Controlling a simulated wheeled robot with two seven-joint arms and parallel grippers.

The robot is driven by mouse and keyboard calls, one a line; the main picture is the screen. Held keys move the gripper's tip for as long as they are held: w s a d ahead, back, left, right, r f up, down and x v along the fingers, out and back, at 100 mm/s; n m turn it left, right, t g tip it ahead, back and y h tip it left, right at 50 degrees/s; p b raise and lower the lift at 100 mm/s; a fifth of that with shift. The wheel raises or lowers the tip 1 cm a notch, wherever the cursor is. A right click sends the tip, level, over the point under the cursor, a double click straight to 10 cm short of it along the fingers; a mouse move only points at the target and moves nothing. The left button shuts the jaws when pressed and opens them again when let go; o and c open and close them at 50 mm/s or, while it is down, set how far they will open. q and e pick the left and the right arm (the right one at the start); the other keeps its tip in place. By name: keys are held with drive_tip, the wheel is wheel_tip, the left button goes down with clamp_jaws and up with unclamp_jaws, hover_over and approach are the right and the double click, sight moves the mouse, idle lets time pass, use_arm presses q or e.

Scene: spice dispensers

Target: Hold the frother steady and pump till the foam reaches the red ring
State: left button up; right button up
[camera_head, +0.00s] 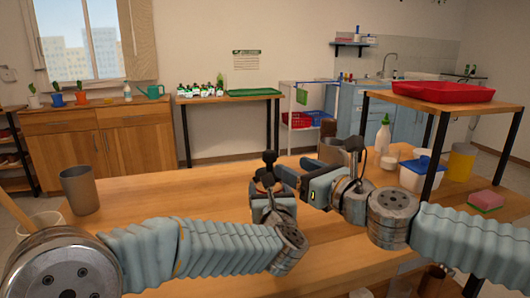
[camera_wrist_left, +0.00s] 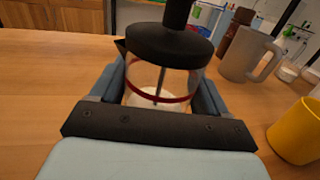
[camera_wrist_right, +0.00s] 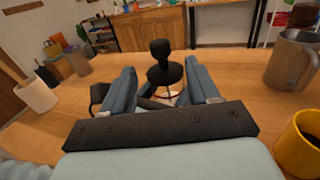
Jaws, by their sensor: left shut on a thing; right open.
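The frother is a clear glass jug with a black lid (camera_wrist_left: 168,46) and a black plunger knob (camera_wrist_right: 161,48). Its red ring (camera_wrist_left: 172,98) circles the glass, and white liquid or foam (camera_wrist_left: 148,101) shows low inside, around or below the ring; the exact level is partly hidden. My left gripper (camera_wrist_left: 158,82) is shut around the glass, one finger on each side. The frother (camera_head: 269,158) stands upright at the table's middle. My right gripper (camera_wrist_right: 163,84) is open and empty, its fingers spread, with the knob and lid showing between and beyond them.
A metal pitcher (camera_wrist_left: 250,57) and a yellow mug (camera_wrist_left: 297,132) stand right of the frother. A grey-brown cup (camera_head: 80,189) is at the table's left. A red tray (camera_head: 442,92) sits on a raised shelf at right, with a sponge (camera_head: 485,201) nearby.

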sight(265, 151)
drive_tip(key=x, duration=1.2)
drive_tip(key=shift+c, duration=0.2)
clamp_jaws()
drive_tip(key=shift+s+r, duration=0.1)
drive_tip(key=shift+r, duration=0.05)
